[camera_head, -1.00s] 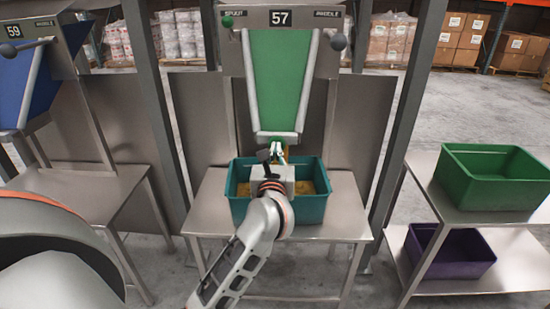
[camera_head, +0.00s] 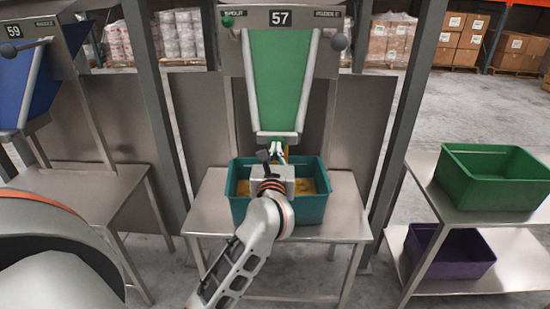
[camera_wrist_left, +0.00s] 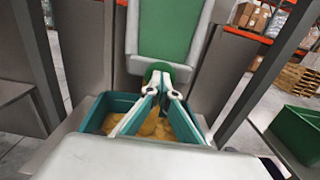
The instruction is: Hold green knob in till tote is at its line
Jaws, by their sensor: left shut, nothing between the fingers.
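The teal tote (camera_head: 312,207) stands on the metal table under the green chute of station 57, with golden-brown loose material (camera_head: 308,187) in it. Its fill line cannot be made out. A round green knob (camera_wrist_left: 160,67) sits at the chute's lower end in the left wrist view. My left gripper (camera_head: 278,149) is shut and empty in front of it; its fingertips (camera_wrist_left: 160,84) appear to touch the knob, though contact is hard to tell. My wrist hides part of the tote. Another small green knob (camera_head: 227,21) is at the panel's upper left. My right gripper is not in view.
A grey ball-ended lever (camera_head: 338,41) is at the panel's upper right. Upright posts flank the station. A green tote (camera_head: 490,165) and a purple tote (camera_head: 455,265) sit on the right-hand shelves (camera_head: 425,170). Station 59 with a blue chute (camera_head: 30,85) stands at left.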

